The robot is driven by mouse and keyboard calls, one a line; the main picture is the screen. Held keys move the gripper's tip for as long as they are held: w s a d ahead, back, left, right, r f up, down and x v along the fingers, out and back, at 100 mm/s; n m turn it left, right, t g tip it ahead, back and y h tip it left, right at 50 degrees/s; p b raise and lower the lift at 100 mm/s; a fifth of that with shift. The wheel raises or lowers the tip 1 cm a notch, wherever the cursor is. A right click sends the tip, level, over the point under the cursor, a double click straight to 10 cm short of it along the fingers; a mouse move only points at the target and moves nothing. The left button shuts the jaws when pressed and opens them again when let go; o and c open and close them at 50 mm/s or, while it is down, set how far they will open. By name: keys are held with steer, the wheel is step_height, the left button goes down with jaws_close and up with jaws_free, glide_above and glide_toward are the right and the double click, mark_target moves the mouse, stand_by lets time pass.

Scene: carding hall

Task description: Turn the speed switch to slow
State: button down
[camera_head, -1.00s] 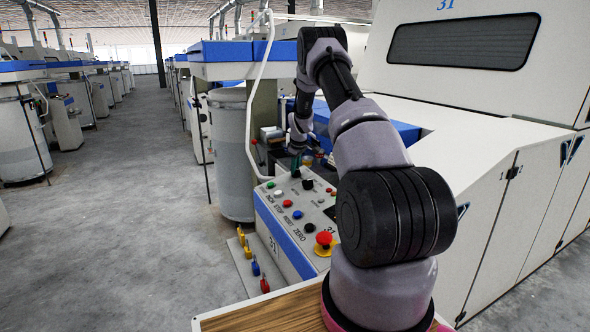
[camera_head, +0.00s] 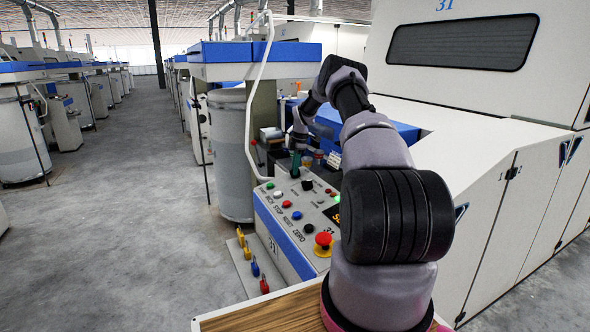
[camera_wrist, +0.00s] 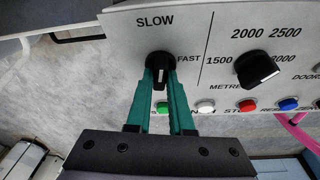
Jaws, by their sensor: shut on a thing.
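The speed switch (camera_wrist: 159,64) is a round black knob in the wrist view, with SLOW printed above it and FAST to its right. A pale mark shows on its lower part, between the fingers. My gripper (camera_wrist: 160,82) has two teal fingers shut on the knob, one on each side. In the head view my gripper (camera_head: 295,163) is at the far end of the sloped control panel (camera_head: 268,222); the switch is hard to make out there.
A second black knob (camera_wrist: 257,69), marked 1500 to 3000, sits close on the right. Coloured buttons (camera_wrist: 247,105) line the panel below. In the head view a red emergency stop (camera_head: 323,239) is nearer me. A large machine (camera_head: 480,140) stands right; the left aisle is clear.

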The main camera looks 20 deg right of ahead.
steer(key=shift+w+n+g, duration=0.1)
steer(key=shift+n+g, duration=0.3)
steer(key=shift+n, duration=0.6)
steer(key=c, duration=0.8)
jaws_free()
step_height(320, 180, up, 11)
steer(key=d, duration=0.1)
steer(key=shift+d+f, duration=0.15)
steer(key=shift+d, duration=0.1)
